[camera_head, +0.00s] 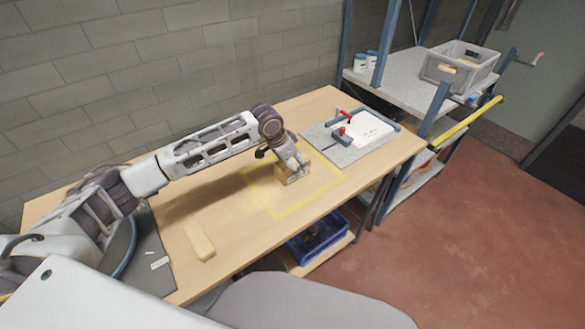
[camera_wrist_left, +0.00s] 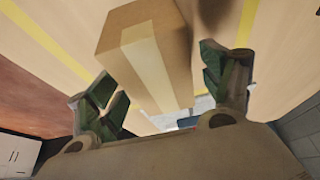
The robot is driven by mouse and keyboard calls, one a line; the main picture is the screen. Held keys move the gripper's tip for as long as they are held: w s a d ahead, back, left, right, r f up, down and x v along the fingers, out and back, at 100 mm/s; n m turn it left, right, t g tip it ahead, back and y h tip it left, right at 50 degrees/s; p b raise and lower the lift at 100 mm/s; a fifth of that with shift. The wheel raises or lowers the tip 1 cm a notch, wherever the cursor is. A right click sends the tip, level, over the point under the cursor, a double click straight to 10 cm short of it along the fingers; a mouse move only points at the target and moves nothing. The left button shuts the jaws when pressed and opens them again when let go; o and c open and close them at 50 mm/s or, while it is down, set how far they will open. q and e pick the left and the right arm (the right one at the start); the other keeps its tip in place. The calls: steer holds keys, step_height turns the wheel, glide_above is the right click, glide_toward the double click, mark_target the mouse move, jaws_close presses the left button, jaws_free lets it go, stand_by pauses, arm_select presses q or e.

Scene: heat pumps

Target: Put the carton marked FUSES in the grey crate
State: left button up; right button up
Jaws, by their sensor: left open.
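A small brown carton (camera_head: 291,178) stands on the wooden table (camera_head: 230,213), inside the yellow taped outline. Its marking cannot be read in either view. My left gripper (camera_head: 298,160) is just above and at the carton. In the left wrist view the carton (camera_wrist_left: 146,55) lies between the spread green-padded fingers of my left gripper (camera_wrist_left: 168,92), with a gap to the finger on each side. The left gripper is open. The grey crate (camera_head: 460,66) stands on the shelf at the upper right. My right gripper is not in view.
A grey fixture plate (camera_head: 345,155) with red-handled clamps is at the table's right end. A wooden block (camera_head: 199,241) lies near the front edge. White jars (camera_head: 360,62) stand on the shelf. A blue bin (camera_head: 318,238) sits below the table. A yellow bar (camera_head: 466,123) runs along the shelf.

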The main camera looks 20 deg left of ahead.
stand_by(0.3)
arm_select(q)
steer(key=c, duration=1.4)
steer(key=shift+o, duration=0.2)
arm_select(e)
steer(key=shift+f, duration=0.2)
arm_select(q)
steer(key=shift+r+b, duration=0.2)
steer(key=shift+b, duration=0.6)
step_height(320, 180, up, 10)
steer(key=shift+r+p, duration=0.1)
steer(key=shift+p, duration=0.55)
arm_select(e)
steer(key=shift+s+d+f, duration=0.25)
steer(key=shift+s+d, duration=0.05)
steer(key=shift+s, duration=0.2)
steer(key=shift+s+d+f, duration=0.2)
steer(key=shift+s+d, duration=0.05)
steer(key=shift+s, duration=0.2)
